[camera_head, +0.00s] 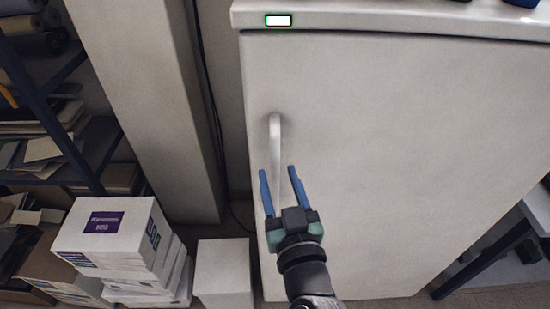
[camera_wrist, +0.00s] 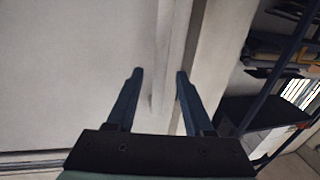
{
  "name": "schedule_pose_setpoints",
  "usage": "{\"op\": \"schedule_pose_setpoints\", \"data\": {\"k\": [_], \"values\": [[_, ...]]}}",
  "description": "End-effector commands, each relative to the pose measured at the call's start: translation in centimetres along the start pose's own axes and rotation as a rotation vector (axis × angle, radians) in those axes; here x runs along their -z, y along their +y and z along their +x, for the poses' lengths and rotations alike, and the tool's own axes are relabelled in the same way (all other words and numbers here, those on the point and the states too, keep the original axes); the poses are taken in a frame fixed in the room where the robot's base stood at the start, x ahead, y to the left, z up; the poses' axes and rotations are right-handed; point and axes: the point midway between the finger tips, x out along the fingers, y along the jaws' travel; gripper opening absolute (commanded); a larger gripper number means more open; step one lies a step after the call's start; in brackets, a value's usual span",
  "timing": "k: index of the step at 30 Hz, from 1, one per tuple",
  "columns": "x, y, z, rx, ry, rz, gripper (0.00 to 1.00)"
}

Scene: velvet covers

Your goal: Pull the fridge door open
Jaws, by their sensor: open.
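The white fridge door (camera_head: 400,150) fills the right half of the head view and looks closed. Its upright white handle (camera_head: 275,138) is near the door's left edge. My gripper (camera_head: 277,170) has two blue fingers, spread open with nothing held. In the head view the fingertips overlap the lower part of the handle, one on each side of it. In the wrist view my gripper (camera_wrist: 159,74) has its fingers apart, with a pale upright strip between them that seems to be the handle (camera_wrist: 162,75). I cannot tell whether the fingers touch it.
A pale pillar (camera_head: 150,100) stands left of the fridge. Stacked white boxes (camera_head: 110,240) and a small white box (camera_head: 222,272) are on the floor at lower left. A dark shelf (camera_head: 45,100) is at far left. A table (camera_head: 538,208) is at right.

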Motion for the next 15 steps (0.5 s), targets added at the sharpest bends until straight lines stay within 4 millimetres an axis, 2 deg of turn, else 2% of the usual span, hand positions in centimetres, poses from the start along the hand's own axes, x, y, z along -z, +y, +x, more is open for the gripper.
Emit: {"op": "schedule_pose_setpoints", "data": {"k": [1, 6, 15], "values": [[0.3, -0.1, 0.9, 0.002, 0.001, 0.001, 0.52], [0.1, 0.0, 2.9, 0.001, 0.001, 0.0, 0.52], [0.0, 0.0, 3.7, 0.0, 0.0, -0.001, 0.52]]}}
